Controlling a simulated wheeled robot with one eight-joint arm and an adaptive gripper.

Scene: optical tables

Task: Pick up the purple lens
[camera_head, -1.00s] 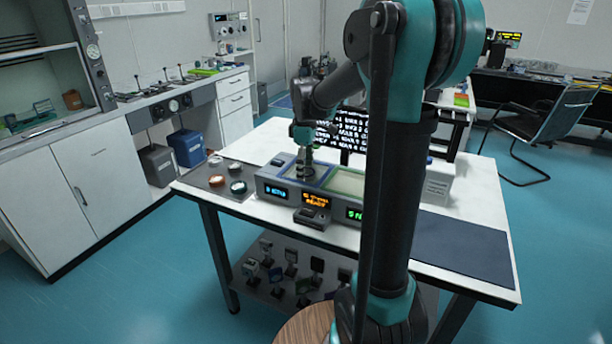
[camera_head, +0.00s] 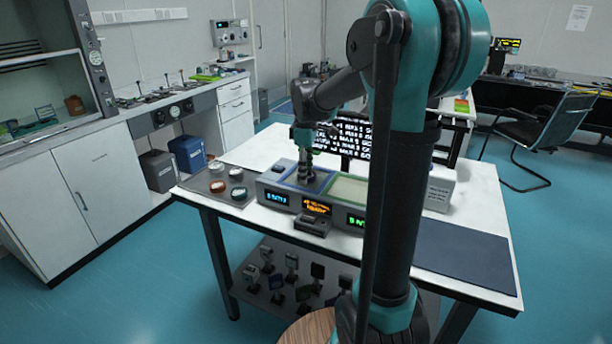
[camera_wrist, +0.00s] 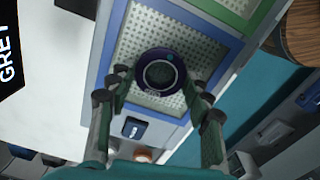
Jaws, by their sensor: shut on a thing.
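The purple lens (camera_wrist: 160,72) is a dark round ring with a purple rim, seen from above in the wrist view. It is over the perforated grey floor of the blue-bordered bay (camera_wrist: 200,112). My gripper (camera_wrist: 161,88) has one finger on each side of the lens and is shut on it. In the head view my gripper (camera_head: 305,176) points down into the blue-bordered bay (camera_head: 322,182) of the grey station on the white table. The lens is too small to make out there. I cannot tell whether it touches the bay floor.
A green-bordered bay (camera_head: 348,189) adjoins on the right. Several round pieces lie on a grey mat (camera_head: 204,188) at the left. A monitor (camera_head: 345,138) stands behind the station. A dark blue mat (camera_head: 462,250) at the table's right is clear.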

